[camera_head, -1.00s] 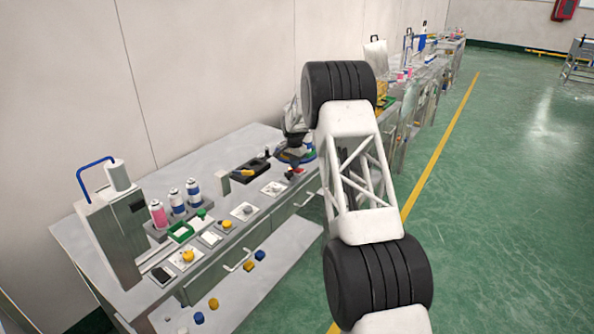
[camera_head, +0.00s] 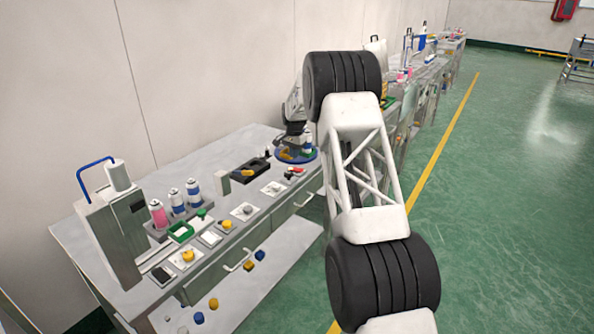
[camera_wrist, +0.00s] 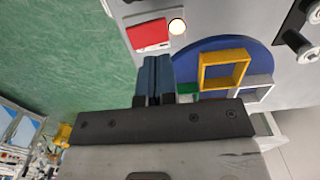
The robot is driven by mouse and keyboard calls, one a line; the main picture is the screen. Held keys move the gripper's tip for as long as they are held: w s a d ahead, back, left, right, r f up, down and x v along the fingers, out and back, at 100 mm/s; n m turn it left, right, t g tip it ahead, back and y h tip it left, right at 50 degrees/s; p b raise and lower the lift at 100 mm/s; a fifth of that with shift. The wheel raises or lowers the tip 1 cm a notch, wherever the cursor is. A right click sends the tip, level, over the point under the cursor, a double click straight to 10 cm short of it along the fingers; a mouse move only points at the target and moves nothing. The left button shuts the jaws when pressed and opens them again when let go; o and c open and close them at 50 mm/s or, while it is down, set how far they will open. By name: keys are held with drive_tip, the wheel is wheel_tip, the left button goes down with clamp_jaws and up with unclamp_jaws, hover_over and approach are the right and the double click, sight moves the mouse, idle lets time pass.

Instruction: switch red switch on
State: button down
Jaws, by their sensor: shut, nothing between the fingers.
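The red switch (camera_wrist: 148,34) is a red rocker on a pale plate near the top of the wrist view. A round lamp (camera_wrist: 177,26) beside it looks bright and pale inside an orange rim. In the head view the red switch (camera_head: 296,169) sits at the bench's far right front. My gripper (camera_wrist: 154,62) is shut and empty, its blue-grey fingertips just below the switch in the wrist picture, apart from it. In the head view the gripper is small and dark above the blue disc (camera_head: 283,157), its fingertips hard to make out.
The blue disc (camera_wrist: 262,52) carries a yellow frame (camera_wrist: 224,70) and a white frame (camera_wrist: 255,88). The grey bench (camera_head: 75,238) also holds a black fixture (camera_head: 250,168), several yellow and grey knobs, spray cans (camera_head: 176,200) and a metal machine (camera_head: 112,240). Green floor lies to the right.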

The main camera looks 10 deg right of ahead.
drive_tip(key=shift+r, duration=0.75)
drive_tip(key=shift+s+r, duration=0.1)
drive_tip(key=shift+r, duration=0.05)
drive_tip(key=shift+s+r, duration=0.15)
drive_tip(key=s+r+n, duration=0.1)
drive_tip(key=s+r, duration=0.8)
drive_tip(key=s, duration=0.2)
drive_tip(key=s+a+r+n+t, duration=0.1)
drive_tip(key=s+r+n, duration=0.1)
drive_tip(key=s+r, duration=0.8)
drive_tip(key=s+r+n, duration=0.1)
drive_tip(key=s+r, duration=0.6)
drive_tip(key=s, duration=0.6)
drive_tip(key=s+f+n, duration=0.2)
drive_tip(key=s, duration=2)
drive_tip(key=s+f+n+t, duration=0.1)
drive_tip(key=s+f+n, duration=0.1)
drive_tip(key=s, duration=2.1)
drive_tip(key=shift+a+f+n+t, duration=0.2)
drive_tip(key=shift+a+n+t, duration=0.1)
drive_tip(key=shift+a+n, duration=0.1)
